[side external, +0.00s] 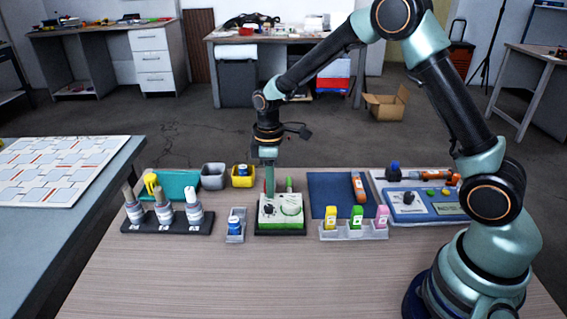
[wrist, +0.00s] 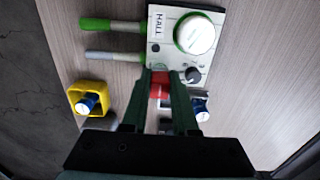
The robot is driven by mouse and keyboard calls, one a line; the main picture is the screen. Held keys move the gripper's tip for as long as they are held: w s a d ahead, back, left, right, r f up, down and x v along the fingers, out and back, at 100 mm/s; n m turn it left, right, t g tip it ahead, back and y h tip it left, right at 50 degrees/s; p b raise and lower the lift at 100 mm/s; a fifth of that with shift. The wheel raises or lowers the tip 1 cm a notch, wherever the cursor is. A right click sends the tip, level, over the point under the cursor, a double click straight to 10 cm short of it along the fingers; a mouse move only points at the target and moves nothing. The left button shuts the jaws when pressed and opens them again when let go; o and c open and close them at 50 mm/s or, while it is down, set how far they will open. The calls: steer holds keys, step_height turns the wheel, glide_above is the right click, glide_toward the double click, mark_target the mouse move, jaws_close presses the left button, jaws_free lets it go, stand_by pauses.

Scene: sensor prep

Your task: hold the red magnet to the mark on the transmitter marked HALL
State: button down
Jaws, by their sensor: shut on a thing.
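The transmitter marked HALL (wrist: 205,62) is a pale box with a large round green-rimmed dial, a black knob and the word HALL along one edge. In the side view the transmitter (side external: 290,219) stands on a dark base at the middle of the table. My gripper (wrist: 164,84) is shut on the red magnet (wrist: 160,83), which shows between the fingers beside the black knob. In the side view my gripper (side external: 269,188) points down at the left part of the transmitter. I cannot tell whether the magnet touches it. The mark is not clearly visible.
A yellow bin (side external: 243,181) and grey bin (side external: 212,183) stand behind left. A dark rack of bottles (side external: 165,228) is at left. A clear tray with coloured pieces (side external: 375,232), a blue mat (side external: 325,183) and a blue panel (side external: 440,209) lie right. The front of the table is clear.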

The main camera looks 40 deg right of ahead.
steer(key=shift+f, duration=0.45)
steer(key=shift+r, duration=0.1)
stand_by(2.5)
steer(key=shift+r, duration=3.45)
